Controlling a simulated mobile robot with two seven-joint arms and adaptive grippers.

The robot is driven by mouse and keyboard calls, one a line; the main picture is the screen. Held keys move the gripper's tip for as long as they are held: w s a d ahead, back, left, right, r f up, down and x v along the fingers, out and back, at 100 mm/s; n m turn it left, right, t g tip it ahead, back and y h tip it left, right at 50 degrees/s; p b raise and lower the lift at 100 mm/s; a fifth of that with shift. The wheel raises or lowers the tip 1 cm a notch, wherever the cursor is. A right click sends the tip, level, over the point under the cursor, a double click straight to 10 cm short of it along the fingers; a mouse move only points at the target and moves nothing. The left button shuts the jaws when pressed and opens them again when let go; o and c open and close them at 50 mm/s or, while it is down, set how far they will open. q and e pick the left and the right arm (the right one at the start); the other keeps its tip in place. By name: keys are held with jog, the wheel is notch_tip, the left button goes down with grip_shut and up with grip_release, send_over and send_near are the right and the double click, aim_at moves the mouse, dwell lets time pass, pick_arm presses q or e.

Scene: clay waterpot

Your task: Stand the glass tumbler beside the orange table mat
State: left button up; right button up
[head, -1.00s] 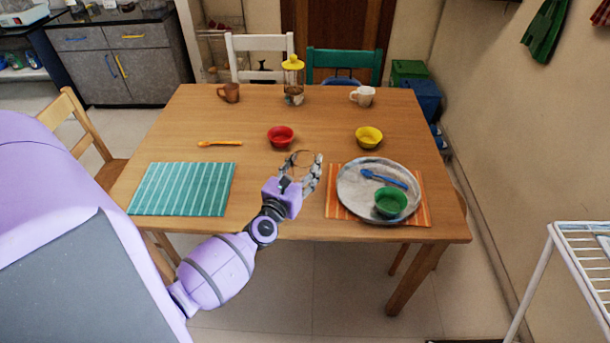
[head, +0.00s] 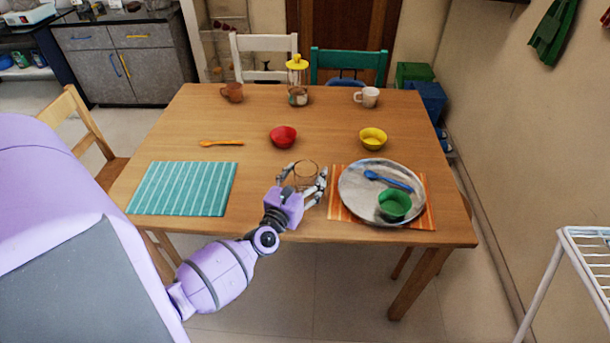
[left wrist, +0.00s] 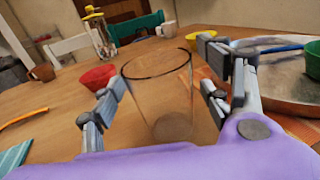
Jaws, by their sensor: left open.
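The clear glass tumbler (head: 306,176) stands upright on the wooden table, just left of the orange striped table mat (head: 339,213). In the left wrist view the tumbler (left wrist: 158,98) is in the middle, between the fingers. My left gripper (head: 305,186) is open around the tumbler, a finger on each side; in the left wrist view there are narrow gaps beside the glass. The mat carries a grey round tray (head: 358,200) with a green bowl (head: 395,205) and a blue spoon (head: 388,181). My right gripper is not in view.
A red bowl (head: 283,137) and a yellow bowl (head: 373,138) stand behind the tumbler. A teal mat (head: 184,188) and an orange spoon (head: 221,143) lie to the left. A brown mug (head: 232,93), yellow-topped jar (head: 297,82) and white mug (head: 367,97) stand at the back.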

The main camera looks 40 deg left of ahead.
pick_arm(q)
jog(key=shift+r, duration=0.3)
jog(key=s, duration=0.3)
jog(key=s+d, duration=0.1)
jog(key=s, duration=0.3)
jog(key=s+b, duration=0.1)
jog(key=s, duration=0.2)
jog(key=shift+s+d+f, duration=0.2)
jog(key=shift+s+d, duration=0.1)
jog(key=shift+d, duration=0.1)
jog(key=shift+s+d+r, duration=0.15)
jog(key=shift+s, duration=0.5)
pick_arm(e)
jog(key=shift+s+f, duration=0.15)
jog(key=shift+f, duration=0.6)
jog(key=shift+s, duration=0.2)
